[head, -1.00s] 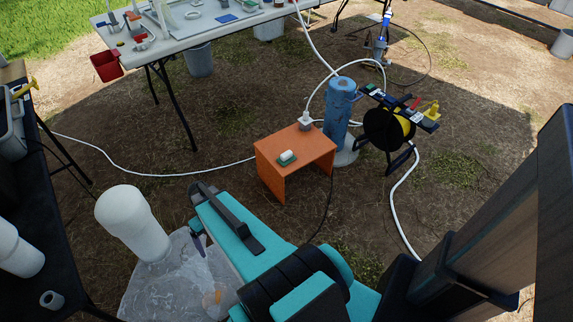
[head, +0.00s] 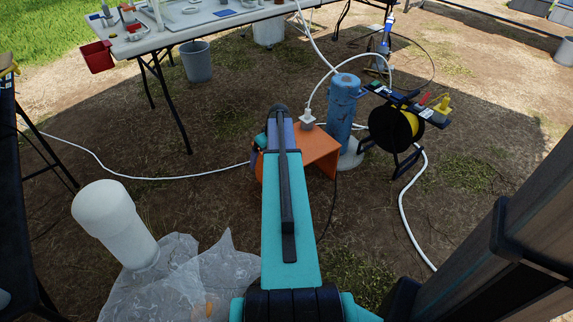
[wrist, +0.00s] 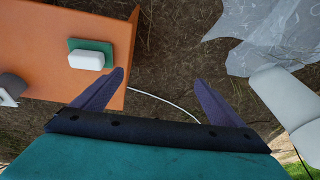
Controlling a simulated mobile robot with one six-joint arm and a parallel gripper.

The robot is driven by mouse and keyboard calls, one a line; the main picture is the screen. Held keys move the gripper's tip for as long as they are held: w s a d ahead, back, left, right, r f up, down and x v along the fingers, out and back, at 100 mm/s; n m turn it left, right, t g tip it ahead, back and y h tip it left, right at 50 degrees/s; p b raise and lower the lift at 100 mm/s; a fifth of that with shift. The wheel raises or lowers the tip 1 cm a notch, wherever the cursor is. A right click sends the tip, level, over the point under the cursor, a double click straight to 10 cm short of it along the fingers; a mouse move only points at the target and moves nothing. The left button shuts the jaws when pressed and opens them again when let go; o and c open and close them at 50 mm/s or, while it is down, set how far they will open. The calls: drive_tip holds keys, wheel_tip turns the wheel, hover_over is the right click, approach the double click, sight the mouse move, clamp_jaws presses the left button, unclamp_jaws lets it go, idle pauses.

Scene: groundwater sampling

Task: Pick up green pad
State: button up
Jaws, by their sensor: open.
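The green pad (wrist: 105,47) lies on top of the orange stand (wrist: 42,38), close to its edge, in the upper left of the wrist view. A white block (wrist: 86,60) sits on the pad and covers part of it. My gripper (wrist: 157,82) is open and empty, with its two fingers spread apart below and to the right of the pad. The left finger overlaps the stand's edge in that view; the right one is over bare ground. In the head view my arm covers the pad and much of the orange stand (head: 318,148).
A blue well pipe (head: 342,105) stands behind the stand, with a white fitting (head: 307,121) on the stand's far part. A yellow and black reel (head: 396,128) is to the right. A white pipe (head: 115,222) and plastic sheet (head: 190,278) are at lower left.

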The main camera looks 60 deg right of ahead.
drive_tip(key=s+d+r+b, duration=0.1)
drive_tip(key=s+d+r, duration=0.1)
drive_tip(key=d, duration=0.4)
drive_tip(key=s+d+r+t+h+b, duration=0.1)
drive_tip(key=s+d+r+b, duration=0.1)
drive_tip(key=s+d, duration=0.2)
drive_tip(key=d, duration=0.2)
drive_tip(key=shift+s+d+h, duration=0.3)
drive_tip(key=shift+s+d, duration=0.05)
drive_tip(key=shift+d, duration=0.05)
drive_tip(key=b+x, duration=0.3)
drive_tip(key=x, duration=0.5)
drive_tip(key=shift+w+f, duration=0.1)
drive_tip(key=shift+f, duration=0.15)
drive_tip(key=shift+f, duration=0.1)
drive_tip(key=shift+b+x, duration=1.5)
drive_tip(key=shift+x, duration=1.1)
drive_tip(key=shift+w+a, duration=0.1)
drive_tip(key=shift+w, duration=0.05)
